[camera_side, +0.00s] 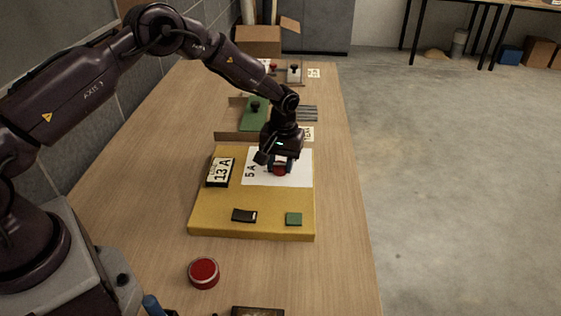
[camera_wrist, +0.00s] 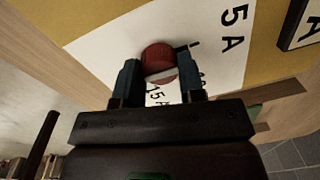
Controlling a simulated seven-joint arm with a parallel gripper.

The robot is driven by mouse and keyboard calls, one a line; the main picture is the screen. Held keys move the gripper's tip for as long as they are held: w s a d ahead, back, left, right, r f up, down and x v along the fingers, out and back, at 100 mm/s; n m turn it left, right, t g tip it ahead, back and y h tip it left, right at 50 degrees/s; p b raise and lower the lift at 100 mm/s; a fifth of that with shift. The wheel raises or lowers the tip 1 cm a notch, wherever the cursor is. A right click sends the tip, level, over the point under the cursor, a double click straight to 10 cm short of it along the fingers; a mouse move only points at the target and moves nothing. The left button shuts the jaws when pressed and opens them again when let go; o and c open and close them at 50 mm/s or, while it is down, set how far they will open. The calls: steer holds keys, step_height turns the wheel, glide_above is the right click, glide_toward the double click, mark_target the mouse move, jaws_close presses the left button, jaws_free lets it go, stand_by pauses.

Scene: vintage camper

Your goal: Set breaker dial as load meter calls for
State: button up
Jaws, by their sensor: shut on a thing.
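The load meter (camera_side: 221,172) is a black-framed display reading "13 A" on the yellow board's left. Part of the meter shows at the right edge of the wrist view (camera_wrist: 302,24). The breaker dial is a red round knob (camera_wrist: 158,58) with a pale stripe on its near edge. It stands on a white plate (camera_side: 259,180) marked "5 A" and, in the wrist view, "15 A" near the knob. My gripper (camera_wrist: 158,76) is shut on the knob, one finger on each side, and hides much of it in the side view. The pointer's exact setting is unclear.
The yellow board (camera_side: 207,212) also carries a black switch-like piece (camera_side: 244,215) and a green square (camera_side: 293,219). A red button (camera_side: 203,272) sits on the table in front. Behind my gripper are a green panel with a black knob (camera_side: 255,108) and cardboard boxes (camera_side: 258,40).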

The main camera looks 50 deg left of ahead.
steer(key=m, duration=0.5)
steer(key=shift+m, duration=0.3)
steer(key=m, duration=0.6)
steer(key=shift+s+t, duration=0.1)
steer(key=shift+t, duration=0.2)
steer(key=m, duration=0.6)
steer(key=shift+m, duration=0.3)
steer(key=m, duration=0.5)
steer(key=shift+m+h, duration=0.3)
steer(key=o, duration=0.9)
steer(key=shift+r, duration=0.1)
